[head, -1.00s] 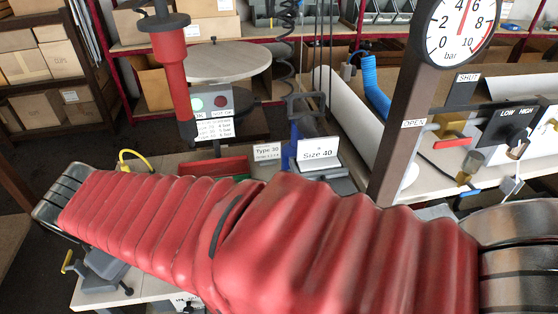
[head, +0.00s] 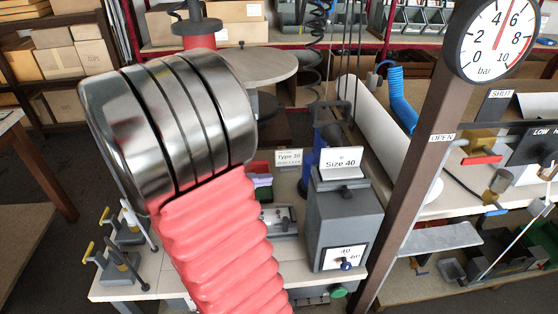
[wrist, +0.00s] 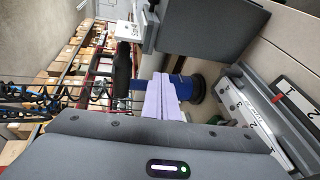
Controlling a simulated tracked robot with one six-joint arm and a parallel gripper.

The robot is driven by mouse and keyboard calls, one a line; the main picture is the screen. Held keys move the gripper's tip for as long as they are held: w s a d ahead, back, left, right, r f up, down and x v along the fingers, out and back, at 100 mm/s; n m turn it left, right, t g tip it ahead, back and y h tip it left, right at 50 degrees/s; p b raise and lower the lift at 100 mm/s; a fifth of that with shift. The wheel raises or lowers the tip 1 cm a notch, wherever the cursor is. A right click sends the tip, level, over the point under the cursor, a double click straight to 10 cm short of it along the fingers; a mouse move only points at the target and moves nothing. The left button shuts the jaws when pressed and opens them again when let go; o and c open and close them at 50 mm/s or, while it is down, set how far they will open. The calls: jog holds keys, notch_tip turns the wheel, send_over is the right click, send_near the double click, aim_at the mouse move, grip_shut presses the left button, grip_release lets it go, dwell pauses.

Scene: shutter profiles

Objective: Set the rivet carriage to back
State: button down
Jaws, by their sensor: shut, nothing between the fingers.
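I cannot pick out the rivet carriage for certain. A low grey fixture (head: 280,222) with a pale metal part sits on the bench, left of the grey "Size 40" box (head: 340,222). In the wrist view, a grey rail with a white numbered strip (wrist: 256,118) lies at the right; no position marked "back" is readable. My gripper (wrist: 165,78) shows in the wrist view as two lilac fingers pressed together, shut and empty. They are apart from the numbered strip, to its left. In the head view, my arm hides most of the gripper.
A brown post (head: 412,165) with a pressure gauge (head: 497,40) stands right of the box. A blue column (head: 327,145) is behind it. Small grey clamps with yellow handles (head: 120,255) stand at the bench's left. A "Type 30" sign (head: 288,158) stands behind the fixture.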

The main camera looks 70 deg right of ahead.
jog(key=shift+w+d+r+g+h, duration=0.15)
jog(key=shift+d+g+h, duration=0.35)
jog(key=shift+d, duration=0.7)
jog(key=shift+w+d+g+h, duration=0.25)
jog(key=shift+d+h, duration=0.45)
jog(key=shift+d, duration=0.45)
jog(key=shift+s, duration=0.1)
jog(key=s+d, duration=0.4)
jog(key=s, duration=0.4)
jog(key=shift+s, duration=0.2)
